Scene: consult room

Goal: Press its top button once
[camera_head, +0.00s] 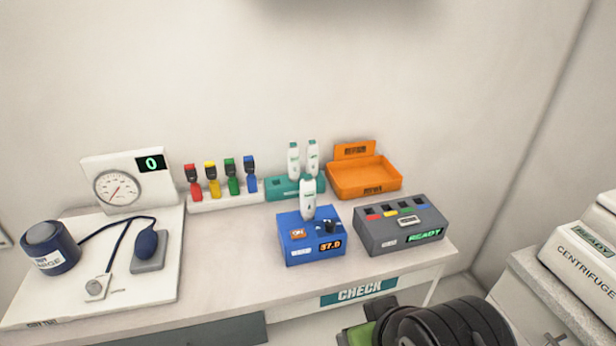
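The task does not name the thing whose button is meant. A white handheld device (308,196) stands upright on a blue box (312,252) that reads 37.0 and has an orange ON patch and a dark knob. Two similar white devices stand in a teal holder (283,188) behind it. A grey box (400,233) to the right reads READY and has several coloured patches and a pale block on top. Small buttons are too fine to make out. My gripper's fingertips are not in view.
A blood-pressure set with a white gauge panel (122,187) and blue cuff (50,247) fills the left. Coloured clips stand in a white rack (226,202). An empty-looking orange tray (365,181) is behind. A centrifuge (585,253) stands right. Dark rounded parts (450,325) are at the front.

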